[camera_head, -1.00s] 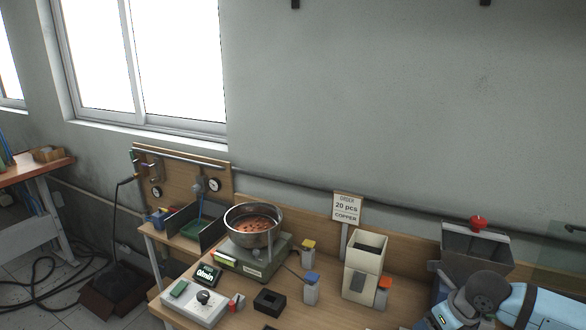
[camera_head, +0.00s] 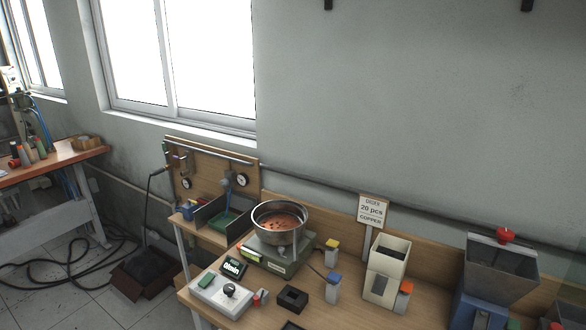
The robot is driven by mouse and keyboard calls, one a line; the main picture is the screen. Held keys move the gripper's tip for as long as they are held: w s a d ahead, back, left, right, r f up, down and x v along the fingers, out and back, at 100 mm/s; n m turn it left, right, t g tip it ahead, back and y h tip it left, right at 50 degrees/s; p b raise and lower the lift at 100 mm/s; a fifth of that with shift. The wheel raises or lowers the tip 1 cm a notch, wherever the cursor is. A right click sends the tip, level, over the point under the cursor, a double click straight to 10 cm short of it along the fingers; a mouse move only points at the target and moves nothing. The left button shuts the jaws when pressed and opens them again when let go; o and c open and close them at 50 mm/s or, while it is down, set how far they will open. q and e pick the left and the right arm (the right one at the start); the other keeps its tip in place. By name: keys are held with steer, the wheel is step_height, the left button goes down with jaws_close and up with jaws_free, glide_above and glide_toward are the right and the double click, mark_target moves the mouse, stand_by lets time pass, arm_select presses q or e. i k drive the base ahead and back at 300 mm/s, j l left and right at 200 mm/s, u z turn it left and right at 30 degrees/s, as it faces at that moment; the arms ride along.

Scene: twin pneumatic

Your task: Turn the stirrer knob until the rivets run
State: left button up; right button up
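A metal bowl (camera_head: 279,222) holding copper-coloured rivets (camera_head: 281,220) stands on a green-grey base (camera_head: 272,257) on the wooden bench. In front of it, at the bench's left front, is a light grey control box (camera_head: 215,295) with a green button and a dark round knob (camera_head: 230,289). A small display (camera_head: 233,268) behind the box seems to read 0/min. I cannot tell whether the rivets move. Neither of my grippers shows in the head view, so their states are hidden.
A sign (camera_head: 373,211) reading "20 pcs copper" stands behind a cream bin (camera_head: 387,272). A grey hopper (camera_head: 500,268) with a red knob is at the right. A small black tray (camera_head: 291,299) lies near the control box. An orange-topped table (camera_head: 50,165) stands at the far left.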

mark_target(504, 234)
steer(key=z, duration=1.25)
steer(key=l+z, duration=0.1)
steer(key=l, duration=0.65)
